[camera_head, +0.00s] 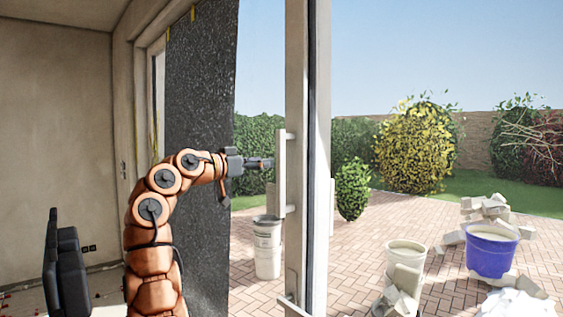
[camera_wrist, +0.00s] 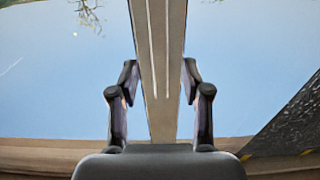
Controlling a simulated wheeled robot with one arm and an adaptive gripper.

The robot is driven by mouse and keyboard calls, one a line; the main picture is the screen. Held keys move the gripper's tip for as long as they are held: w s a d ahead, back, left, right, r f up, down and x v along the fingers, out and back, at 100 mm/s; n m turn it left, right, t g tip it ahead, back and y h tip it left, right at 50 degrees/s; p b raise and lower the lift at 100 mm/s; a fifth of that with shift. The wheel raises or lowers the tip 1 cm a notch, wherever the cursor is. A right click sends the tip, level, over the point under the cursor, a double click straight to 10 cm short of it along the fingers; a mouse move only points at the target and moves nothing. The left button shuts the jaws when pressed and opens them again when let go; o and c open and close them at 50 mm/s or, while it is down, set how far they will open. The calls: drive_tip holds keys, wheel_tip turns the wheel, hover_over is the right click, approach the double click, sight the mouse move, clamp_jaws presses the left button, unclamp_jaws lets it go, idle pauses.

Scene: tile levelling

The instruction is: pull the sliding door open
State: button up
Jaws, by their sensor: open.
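The sliding door has a tall pale frame (camera_head: 297,70) in the middle of the head view. A pale vertical bar handle (camera_head: 280,175) stands off the left side of this frame on short brackets. My gripper (camera_head: 271,162) is level with the upper half of the handle, its fingertips close to the bar from the left. In the wrist view my gripper (camera_wrist: 160,78) has its two dark fingers apart, one on each side of a pale upright part of the door (camera_wrist: 163,40). I cannot tell whether the fingers touch the handle.
A dark speckled panel (camera_head: 200,90) stands behind my arm. Outside on the brick paving (camera_head: 350,270) are a white bucket (camera_head: 268,250), a blue tub (camera_head: 490,255), a pale bucket (camera_head: 407,256) and loose stones. A black chair-like object (camera_head: 65,265) is at lower left.

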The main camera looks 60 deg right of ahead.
sight(278, 160)
drive_tip(key=shift+s+d+r, duration=0.1)
drive_tip(key=shift+s+d, duration=0.15)
drive_tip(key=shift+d, duration=0.15)
drive_tip(key=p+x, duration=0.2)
drive_tip(key=x, duration=0.5)
clamp_jaws()
idle(0.4)
